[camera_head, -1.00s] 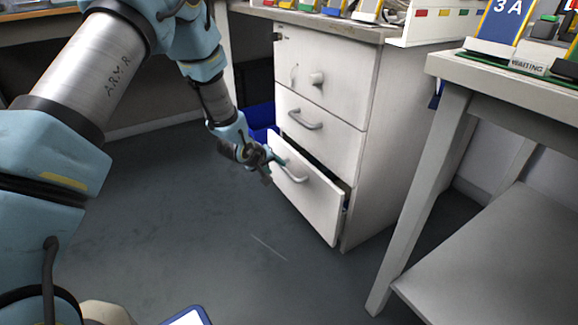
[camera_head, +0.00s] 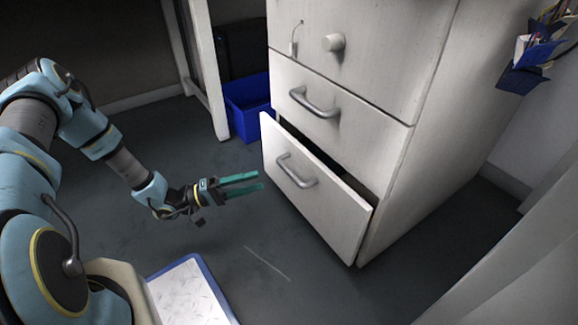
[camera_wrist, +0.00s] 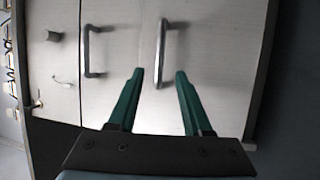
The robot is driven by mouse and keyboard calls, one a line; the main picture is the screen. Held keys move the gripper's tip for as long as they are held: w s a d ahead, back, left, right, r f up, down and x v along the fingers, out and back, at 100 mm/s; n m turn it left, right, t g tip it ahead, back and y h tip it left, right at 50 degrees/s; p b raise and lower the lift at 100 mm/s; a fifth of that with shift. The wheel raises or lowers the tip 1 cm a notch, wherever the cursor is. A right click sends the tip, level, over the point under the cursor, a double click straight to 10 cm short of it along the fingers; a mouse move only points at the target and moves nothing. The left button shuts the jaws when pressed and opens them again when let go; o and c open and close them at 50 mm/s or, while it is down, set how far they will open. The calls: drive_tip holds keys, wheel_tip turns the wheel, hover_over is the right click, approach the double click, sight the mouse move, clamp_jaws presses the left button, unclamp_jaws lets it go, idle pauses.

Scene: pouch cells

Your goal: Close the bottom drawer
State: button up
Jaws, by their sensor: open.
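The bottom drawer (camera_head: 325,205) of the white cabinet stands partly open, its front jutting out from the cabinet body with a dark gap behind its top edge. Its grey bar handle (camera_head: 296,172) is on the front. My gripper (camera_head: 262,182) is open and empty, its green fingers pointing at the drawer front from the left, apart from it in the head view. In the wrist view the green fingers (camera_wrist: 159,80) spread near a bar handle (camera_wrist: 162,52), with another handle (camera_wrist: 88,50) to the left. I cannot tell any contact there.
The middle drawer (camera_head: 325,120) and the top drawer with a round knob (camera_head: 333,42) look shut. A blue bin (camera_head: 248,105) stands on the floor behind, left of the cabinet. A blue-edged white panel (camera_head: 190,293) is at the bottom. The floor before the drawer is clear.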

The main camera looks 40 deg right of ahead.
sight(289, 170)
drive_tip(key=b+x, duration=0.3)
drive_tip(key=x, duration=0.7)
drive_tip(key=shift+s+d, duration=0.15)
drive_tip(key=shift+d, duration=0.1)
clamp_jaws()
idle(1.0)
